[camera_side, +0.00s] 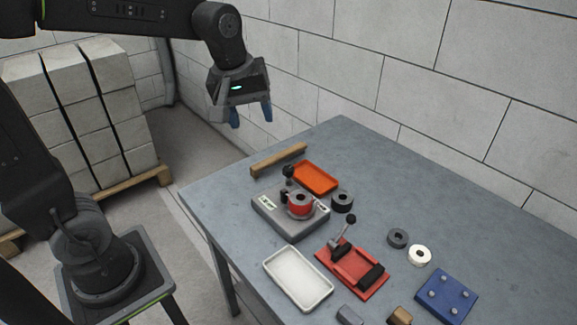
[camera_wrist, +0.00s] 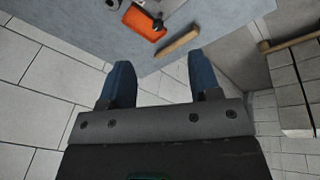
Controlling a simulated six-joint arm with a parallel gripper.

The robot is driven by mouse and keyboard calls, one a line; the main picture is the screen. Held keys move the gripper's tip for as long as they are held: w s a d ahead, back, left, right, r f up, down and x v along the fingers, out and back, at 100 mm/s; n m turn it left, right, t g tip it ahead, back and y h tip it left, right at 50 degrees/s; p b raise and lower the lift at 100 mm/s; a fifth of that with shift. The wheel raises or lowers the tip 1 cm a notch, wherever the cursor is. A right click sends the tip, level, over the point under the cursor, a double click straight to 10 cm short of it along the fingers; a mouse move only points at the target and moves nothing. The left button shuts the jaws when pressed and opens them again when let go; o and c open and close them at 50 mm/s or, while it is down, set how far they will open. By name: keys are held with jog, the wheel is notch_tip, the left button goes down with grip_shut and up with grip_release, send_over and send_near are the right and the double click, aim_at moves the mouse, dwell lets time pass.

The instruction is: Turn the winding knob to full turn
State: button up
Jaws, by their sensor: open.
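The winding device is a grey base (camera_side: 277,219) with a red spool (camera_side: 300,206) on top, standing on the table in the side view. A black ball knob (camera_side: 288,171) rises at the back of this device. A second black ball knob (camera_side: 351,219) tops the lever of a red fixture (camera_side: 352,270) nearer the front. I cannot tell for certain which is the winding knob. My gripper (camera_side: 251,116) hangs high beyond the far left table edge, its blue fingers apart and empty. In the wrist view my gripper (camera_wrist: 160,83) is also open, with nothing between the fingers.
On the table (camera_side: 225,190) are an orange tray (camera_side: 316,177), a wooden bar (camera_side: 278,160), a white tray (camera_side: 298,279), black, grey and white rings, and a blue plate (camera_side: 444,296) with pegs. A white wall (camera_side: 400,60) stands behind. Stacked blocks (camera_side: 80,110) stand at left.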

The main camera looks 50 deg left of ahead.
jog(key=w+a+f+n+g, duration=0.1)
jog(key=w+a+f+n, duration=0.1)
jog(key=w+n, duration=0.25)
jog(key=w+a+f+n+g, duration=0.1)
jog(key=w+a+f+n, duration=0.15)
jog(key=w, duration=0.25)
jog(key=n+g, duration=0.1)
jog(key=n, duration=0.4)
send_over(288, 168)
notch_tip(288, 168, down, 6)
notch_tip(288, 168, down, 13)
jog(key=shift+f, duration=0.1)
jog(key=shift+c, duration=0.5)
jog(key=c, duration=0.8)
